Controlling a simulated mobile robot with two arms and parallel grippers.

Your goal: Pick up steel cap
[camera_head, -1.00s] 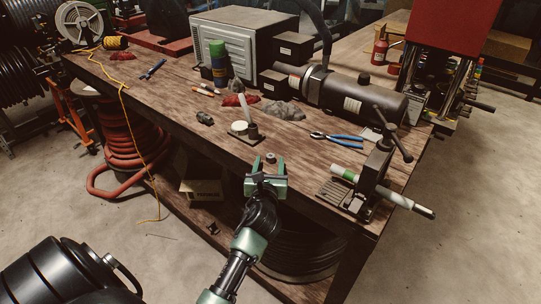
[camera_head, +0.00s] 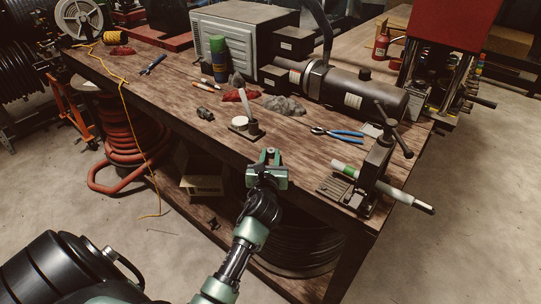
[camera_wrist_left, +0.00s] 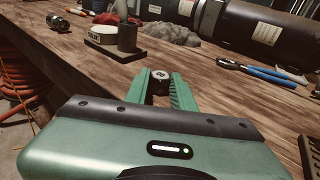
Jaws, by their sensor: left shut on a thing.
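The steel cap (camera_wrist_left: 160,76) is a small dark round piece with a hole in its top. In the left wrist view it sits between the green fingers of my left gripper (camera_wrist_left: 160,88), which are shut on it near the table's front edge. In the head view my left gripper (camera_head: 270,155) reaches in from below over that edge, and the cap is mostly hidden between its fingertips. I cannot tell whether the cap still touches the wood. My right gripper is not in view.
The wooden workbench (camera_head: 185,100) carries a small stand with a white disc (camera_head: 240,123) behind my gripper. Blue-handled pliers (camera_head: 345,134) and a vise (camera_head: 375,165) holding a white and green tube stand to the right. A dark cylindrical machine (camera_head: 350,90) lies behind.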

